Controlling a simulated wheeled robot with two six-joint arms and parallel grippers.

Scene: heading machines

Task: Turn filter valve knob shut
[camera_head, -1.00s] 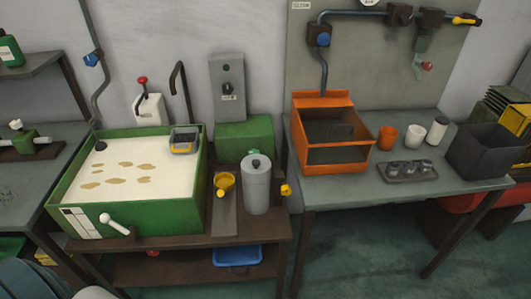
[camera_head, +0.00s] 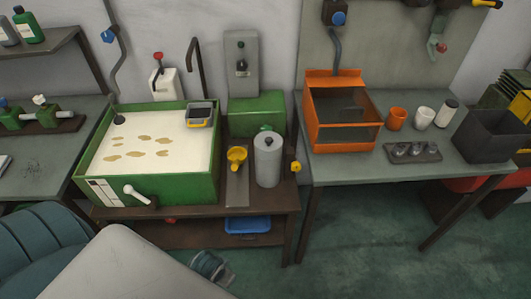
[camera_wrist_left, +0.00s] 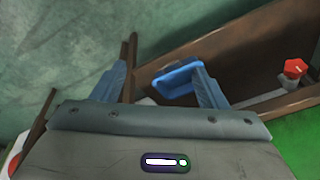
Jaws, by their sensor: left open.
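A grey filter canister (camera_head: 267,160) stands upright on the brown bench, with a small yellow knob (camera_head: 296,167) at its right side. A red knob (camera_head: 170,221) shows under the bench below the green tank. In the left wrist view a red knob (camera_wrist_left: 294,68) sits on a fitting by the lower shelf. I cannot tell for certain which knob is the filter valve's. My left gripper (camera_wrist_left: 157,66) is open and empty, its blue fingers apart. In the head view it (camera_head: 210,266) is low, in front of the bench and clear of both knobs. My right gripper is out of view.
The green tank (camera_head: 200,184) of pale liquid has a white lever (camera_head: 138,195) at its front. A blue tray (camera_head: 248,226) lies on the lower shelf. An orange bin (camera_head: 340,146) stands on the right table. Open green floor lies before the benches.

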